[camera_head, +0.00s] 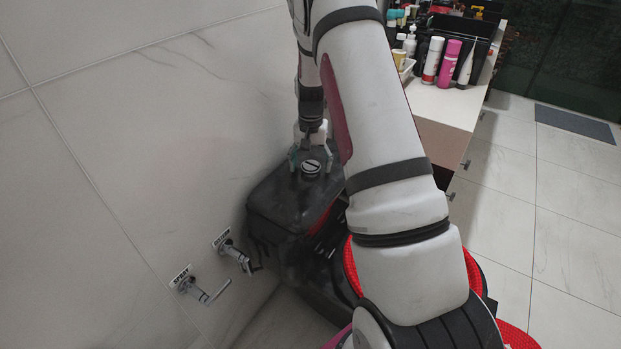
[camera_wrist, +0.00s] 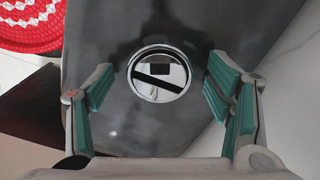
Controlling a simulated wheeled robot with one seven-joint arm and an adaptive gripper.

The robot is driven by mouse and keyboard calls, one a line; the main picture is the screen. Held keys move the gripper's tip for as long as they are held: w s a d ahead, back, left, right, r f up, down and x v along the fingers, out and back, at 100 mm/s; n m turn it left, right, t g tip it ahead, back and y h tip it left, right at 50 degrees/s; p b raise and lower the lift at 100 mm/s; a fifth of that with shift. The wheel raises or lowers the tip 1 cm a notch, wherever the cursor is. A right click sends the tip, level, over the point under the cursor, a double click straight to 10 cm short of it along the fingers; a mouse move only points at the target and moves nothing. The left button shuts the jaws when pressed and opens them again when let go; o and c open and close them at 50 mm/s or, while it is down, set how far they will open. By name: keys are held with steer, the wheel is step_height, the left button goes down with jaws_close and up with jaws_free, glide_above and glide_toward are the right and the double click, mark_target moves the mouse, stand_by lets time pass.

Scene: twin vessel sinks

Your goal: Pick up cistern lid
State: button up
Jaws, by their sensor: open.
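The cistern lid (camera_head: 285,204) is the dark top of a black toilet cistern against the marble wall. A round chrome flush button (camera_head: 311,168) sits on it. In the wrist view the lid (camera_wrist: 120,40) fills the middle as a dark glossy surface, with the chrome button (camera_wrist: 159,74) between my fingers. My gripper (camera_head: 303,160) is above the lid, pointing down, at the button. In the wrist view my gripper (camera_wrist: 160,95) is open, its green-padded fingers spread on either side of the button. Nothing is between the pads that I can see gripped. My arm hides the lid's right part.
A counter (camera_head: 440,103) with bottles and a black organiser stands at the right behind my arm. Two labelled wall valves (camera_head: 232,252) are left of the cistern. Red round textured pieces (camera_head: 352,268) lie below it.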

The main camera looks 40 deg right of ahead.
jaws_close()
steer(key=shift+r, duration=0.1)
stand_by(0.3)
